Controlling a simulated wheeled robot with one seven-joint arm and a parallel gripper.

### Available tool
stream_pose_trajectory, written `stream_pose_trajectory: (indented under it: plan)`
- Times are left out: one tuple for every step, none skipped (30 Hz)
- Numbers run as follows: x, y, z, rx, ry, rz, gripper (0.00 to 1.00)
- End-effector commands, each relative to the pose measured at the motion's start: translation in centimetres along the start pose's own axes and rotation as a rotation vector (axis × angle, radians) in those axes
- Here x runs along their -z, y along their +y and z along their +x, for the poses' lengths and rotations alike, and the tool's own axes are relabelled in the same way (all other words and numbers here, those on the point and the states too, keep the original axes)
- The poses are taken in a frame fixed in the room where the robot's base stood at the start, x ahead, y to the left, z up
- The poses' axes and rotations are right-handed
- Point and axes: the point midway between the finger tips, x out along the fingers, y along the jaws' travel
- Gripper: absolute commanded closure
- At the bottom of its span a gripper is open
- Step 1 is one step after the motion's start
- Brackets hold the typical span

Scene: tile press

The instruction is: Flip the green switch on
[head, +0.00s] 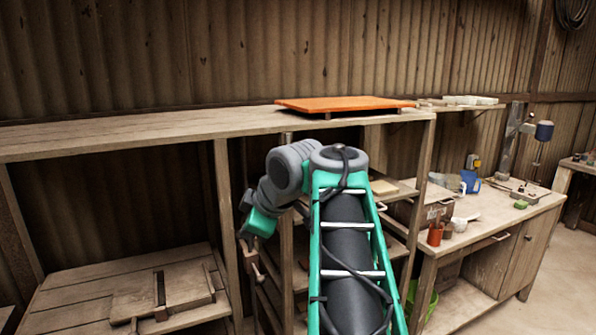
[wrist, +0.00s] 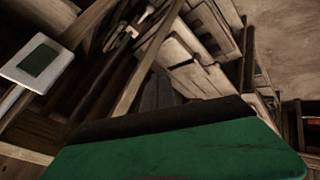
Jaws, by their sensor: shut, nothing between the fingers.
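A white plate with a dark green rectangular face (wrist: 40,62) is at the left edge of the wrist view, on what looks like a pale post. It may be the green switch, but I cannot tell its position or whether it is on. I see no clear green switch in the head view. My gripper (wrist: 160,78) is shut and empty, its dark fingers in the middle of the wrist view, to the right of the plate and apart from it in the picture. In the head view the arm's green end hangs in front of the wooden shelving, and the fingertips are hard to make out.
A wooden shelf unit (head: 120,131) with uprights stands close around my arm. An orange board (head: 345,103) lies on its top. Floor shows at far right.

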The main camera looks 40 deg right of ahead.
Motion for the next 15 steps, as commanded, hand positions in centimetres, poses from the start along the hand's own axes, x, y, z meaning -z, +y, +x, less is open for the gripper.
stream_pose_trajectory:
  plan:
    - [-1.9, 4.5, -3.2, -0.062, -0.012, -0.109, 1.00]
    - [-2.8, 6.4, -4.9, -0.090, -0.021, -0.189, 1.00]
    - [-4.1, 8.4, -7.0, -0.121, -0.038, -0.287, 1.00]
    - [-5.0, 9.4, -8.4, -0.138, -0.052, -0.354, 1.00]
    - [-5.9, 10.3, -9.6, -0.152, -0.067, -0.412, 1.00]
    - [-6.8, 11.1, -10.9, -0.163, -0.085, -0.476, 1.00]
    - [-7.4, 11.5, -11.7, -0.169, -0.096, -0.515, 1.00]
    - [-7.8, 11.8, -12.2, -0.173, -0.105, -0.545, 1.00]
    - [-8.2, 12.0, -12.7, -0.176, -0.113, -0.573, 1.00]
    - [-8.3, 12.0, -12.9, -0.176, -0.116, -0.587, 1.00]
    - [-8.4, 12.1, -13.1, -0.177, -0.118, -0.594, 1.00]
    - [-8.4, 12.1, -13.1, -0.177, -0.119, -0.599, 1.00]
    - [-8.3, 12.0, -13.1, -0.177, -0.118, -0.599, 1.00]
    - [-8.3, 12.0, -13.0, -0.177, -0.118, -0.598, 1.00]
    - [-8.3, 12.0, -13.0, -0.177, -0.118, -0.597, 1.00]
